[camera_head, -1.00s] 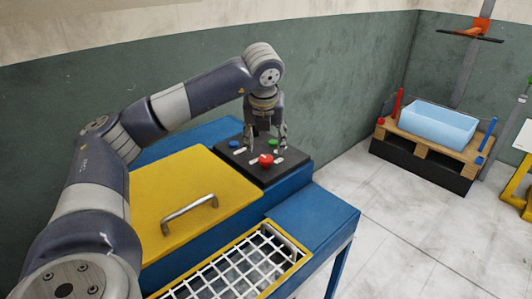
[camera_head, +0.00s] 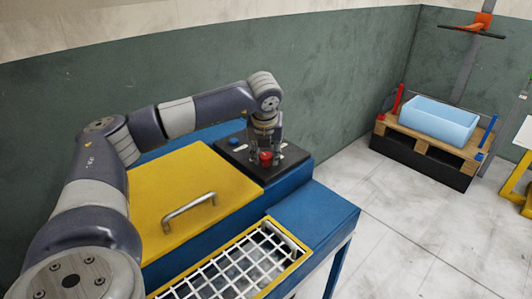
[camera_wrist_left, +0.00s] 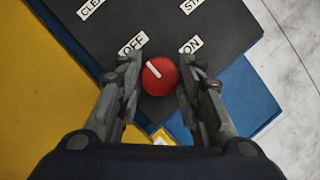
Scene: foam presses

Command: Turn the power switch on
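The power switch is a red round knob (camera_wrist_left: 160,76) with a white pointer line, on a black control panel (camera_wrist_left: 70,18). In the left wrist view its line points up-left, toward the OFF label (camera_wrist_left: 133,44); the ON label (camera_wrist_left: 191,44) is to the upper right. The knob also shows in the head view (camera_head: 265,156). My left gripper (camera_wrist_left: 158,72) points down at the panel, its two fingers open on either side of the knob. A small gap seems to show at each side; contact is not clear. My right gripper is not in view.
The panel sits on a blue machine (camera_head: 312,205) beside a yellow lid (camera_head: 180,180) with a metal handle (camera_head: 190,207). A white grid (camera_head: 235,268) lies in front.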

